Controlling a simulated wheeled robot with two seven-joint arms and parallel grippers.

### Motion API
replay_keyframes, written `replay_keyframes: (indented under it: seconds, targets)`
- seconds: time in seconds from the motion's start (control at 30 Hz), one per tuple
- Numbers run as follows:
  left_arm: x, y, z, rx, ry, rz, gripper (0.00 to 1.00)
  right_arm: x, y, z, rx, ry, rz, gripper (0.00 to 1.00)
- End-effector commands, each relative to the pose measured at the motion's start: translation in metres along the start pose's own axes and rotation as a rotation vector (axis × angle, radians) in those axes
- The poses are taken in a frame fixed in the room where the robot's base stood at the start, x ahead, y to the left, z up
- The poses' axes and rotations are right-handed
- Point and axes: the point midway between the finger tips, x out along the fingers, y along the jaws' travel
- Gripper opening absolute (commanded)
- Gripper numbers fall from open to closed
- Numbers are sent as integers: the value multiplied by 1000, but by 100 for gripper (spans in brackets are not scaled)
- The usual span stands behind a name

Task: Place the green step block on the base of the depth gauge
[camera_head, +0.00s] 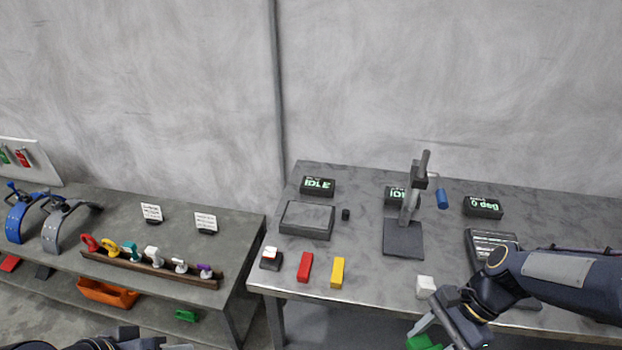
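The depth gauge (409,200) stands upright on the right table, with a flat dark square base (403,241) and a blue handle (442,198). The top of the base is bare. My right gripper (428,338) is at the bottom edge, in front of the table. A green block (422,342), seemingly the green step block, sits between its fingers; the frame cuts off its lower part. The gripper looks shut on it. My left arm shows at the bottom left; its gripper (176,347) is mostly cut off, so its opening is unclear.
A red block (305,267), a yellow block (338,272) and a white block (426,286) lie near the table's front edge. A grey tray (306,234) and dark displays (318,187) stand behind. The left table carries a rack (150,268) of coloured items.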

Motion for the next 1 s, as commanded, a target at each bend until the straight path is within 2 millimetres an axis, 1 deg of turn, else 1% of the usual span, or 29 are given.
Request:
replay_keyframes:
  seconds: [0.03,0.13,0.27,0.4,0.53,0.6,0.73,1.0]
  targets:
    - [0,0,0,0,0,0,36,0,-12,-6,-69,-1,48,10]
    - [0,0,0,0,0,0,36,1,-37,-20,-239,-1,158,10]
    - [0,0,0,0,0,0,36,8,-74,-37,-476,-1,310,10]
    - [0,0,0,0,0,0,36,24,-112,-51,-720,-2,468,10]
    - [0,0,0,0,0,0,36,40,-140,-59,-905,-1,585,10]
    - [0,0,0,0,0,0,36,48,-151,-62,-979,-1,632,10]
    - [0,0,0,0,0,0,36,57,-163,-65,-1062,0,684,10]
    - [0,0,0,0,0,0,36,60,-166,-66,-1091,0,700,10]
